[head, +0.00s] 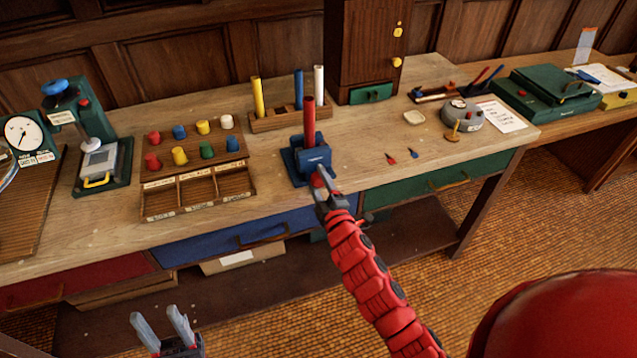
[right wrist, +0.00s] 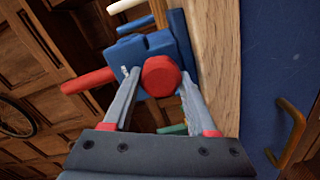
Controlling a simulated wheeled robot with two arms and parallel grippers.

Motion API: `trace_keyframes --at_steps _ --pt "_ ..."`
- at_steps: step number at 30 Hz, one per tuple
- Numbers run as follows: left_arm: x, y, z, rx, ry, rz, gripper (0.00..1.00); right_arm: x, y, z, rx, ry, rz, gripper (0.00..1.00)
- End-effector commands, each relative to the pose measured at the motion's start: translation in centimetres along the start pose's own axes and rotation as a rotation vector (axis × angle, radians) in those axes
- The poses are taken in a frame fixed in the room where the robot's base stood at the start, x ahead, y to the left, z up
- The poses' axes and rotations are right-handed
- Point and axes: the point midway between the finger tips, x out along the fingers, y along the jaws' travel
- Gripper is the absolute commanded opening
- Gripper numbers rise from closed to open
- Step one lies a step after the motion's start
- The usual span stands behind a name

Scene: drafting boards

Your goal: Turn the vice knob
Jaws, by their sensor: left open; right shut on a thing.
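The blue vice (head: 311,160) stands near the front edge of the workbench, with a red rod (head: 309,122) upright in it. In the right wrist view the vice (right wrist: 148,50) lies sideways, with its red knob (right wrist: 161,76) facing the camera and the red rod (right wrist: 87,81) pointing left. My right gripper (head: 322,184) reaches in from the front and is shut on the knob, one finger on each side of it. My left gripper (head: 163,322) is open and empty, low in front of the bench.
A wooden tray with several colored pegs (head: 195,175) stands left of the vice. A rack (head: 290,118) with yellow, blue and white rods is behind it. A grey round device (head: 462,113) and small red pointed pieces (head: 391,160) lie to the right. Drawers line the bench front.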

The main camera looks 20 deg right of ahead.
Motion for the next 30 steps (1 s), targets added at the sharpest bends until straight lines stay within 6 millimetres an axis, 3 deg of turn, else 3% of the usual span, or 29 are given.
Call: trace_keyframes --at_steps 30 --pt "-1.8 0.1 0.3 0.000 0.000 0.000 0.50 0.0 0.2 0.4 0.966 -0.001 0.001 0.02"
